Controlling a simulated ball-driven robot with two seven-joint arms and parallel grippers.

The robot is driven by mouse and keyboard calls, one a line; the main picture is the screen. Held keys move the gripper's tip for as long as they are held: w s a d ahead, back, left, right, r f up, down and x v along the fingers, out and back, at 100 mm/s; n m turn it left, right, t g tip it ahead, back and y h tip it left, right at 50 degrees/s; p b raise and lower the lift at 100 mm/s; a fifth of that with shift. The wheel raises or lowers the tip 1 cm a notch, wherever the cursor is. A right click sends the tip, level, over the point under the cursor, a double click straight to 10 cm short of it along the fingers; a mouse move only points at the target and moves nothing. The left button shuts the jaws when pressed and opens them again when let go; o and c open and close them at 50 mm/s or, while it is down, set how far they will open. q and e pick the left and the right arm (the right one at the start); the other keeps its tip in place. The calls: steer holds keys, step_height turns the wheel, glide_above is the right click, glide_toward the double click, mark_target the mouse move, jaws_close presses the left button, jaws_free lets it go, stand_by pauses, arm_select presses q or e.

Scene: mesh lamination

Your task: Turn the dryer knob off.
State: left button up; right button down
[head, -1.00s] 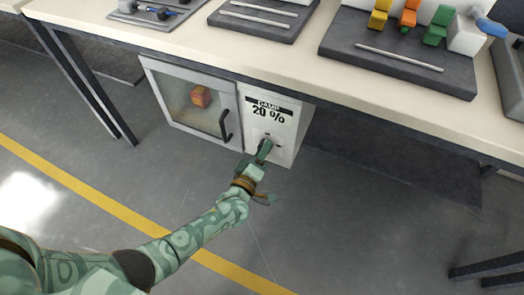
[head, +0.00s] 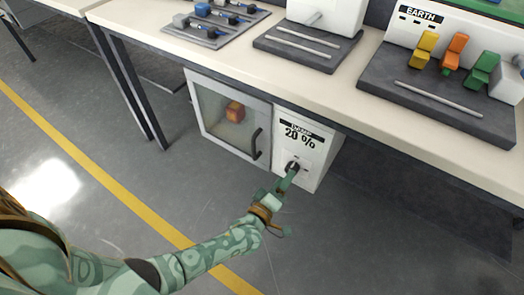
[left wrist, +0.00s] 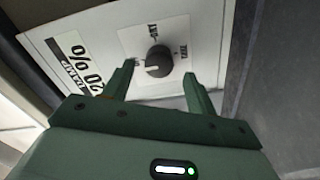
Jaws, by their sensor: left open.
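The dryer (head: 230,115) is a white cabinet under the table, with a glass door and a control panel on its right reading "DAMP 20 %". Its black round knob (left wrist: 159,61) sits on a white plate with small labels around it. In the head view the knob (head: 292,166) is partly covered by my left gripper (head: 287,180). In the left wrist view my left gripper (left wrist: 161,86) is open, its two fingers on either side of and short of the knob, with nothing between them. My right gripper is not in view.
An orange-red block (head: 235,112) is behind the dryer's closed glass door, which has a black handle (head: 256,143). The tabletop (head: 235,50) overhangs the dryer and carries grey trays. A table leg (head: 137,95) stands left. The floor in front is clear.

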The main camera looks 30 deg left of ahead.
arm_select(q)
steer(key=s+p, duration=0.3)
steer(key=s, duration=1)
steer(key=shift+a, duration=0.2)
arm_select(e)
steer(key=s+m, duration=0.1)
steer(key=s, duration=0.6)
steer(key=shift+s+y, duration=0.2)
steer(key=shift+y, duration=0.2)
arm_select(q)
steer(key=shift+s+d, duration=0.1)
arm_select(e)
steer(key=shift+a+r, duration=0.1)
